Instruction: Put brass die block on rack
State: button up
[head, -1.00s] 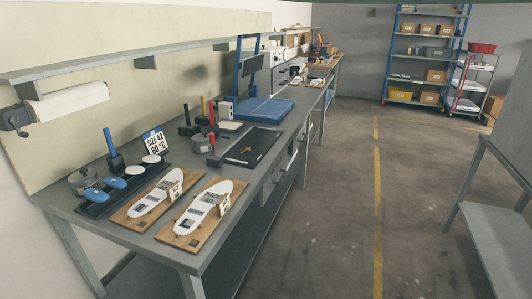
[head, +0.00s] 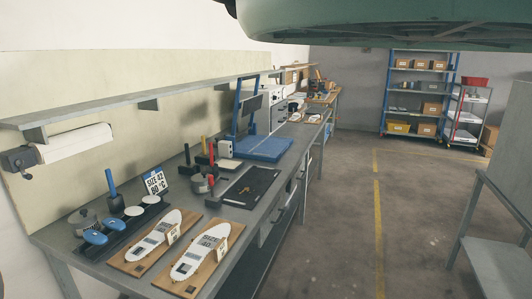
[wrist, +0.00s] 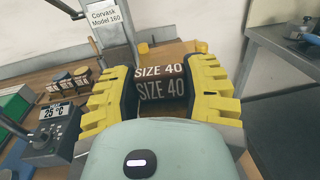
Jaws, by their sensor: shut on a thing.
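In the wrist view my gripper (wrist: 163,88) has its two yellow-and-black fingers closed on the sides of a block (wrist: 162,98). The block has a brownish top and a dark face, each lettered SIZE 40 in white. It sits between the fingers, and its underside is hidden. My gripper and the block do not show in the head view. A blue-framed shelf rack (head: 386,92) with boxes stands against the far wall. I cannot tell whether this is the rack named in the task.
In the wrist view, a temperature display (wrist: 58,118) stands left of my gripper. Open floor (head: 345,220) lies right of the bench.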

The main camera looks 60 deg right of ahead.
jog(key=w+d+r+h+p, duration=0.1)
jog(key=w+d+r+p, duration=0.1)
jog(key=w+d, duration=0.35)
jog(key=w+d+r+m+p, duration=0.1)
jog(key=w+d+r, duration=0.15)
jog(key=d, duration=0.65)
jog(key=w+d+r+h+p, duration=0.1)
jog(key=w+d+r+p, duration=0.1)
jog(key=w+d, duration=0.45)
jog(key=s+r+p, duration=0.3)
jog(key=r+p, duration=0.8)
jog(key=p, duration=0.1)
jog(key=s+r+p, duration=0.3)
jog(key=r+p, duration=0.9)
jog(key=p, duration=0.1)
jog(key=s+r+p, duration=0.3)
jog(key=r+p, duration=0.8)
jog(key=p, duration=0.1)
jog(key=shift+d+r+p, duration=0.3)
jog(key=shift+d+p, duration=0.05)
jog(key=shift+d, duration=0.1)
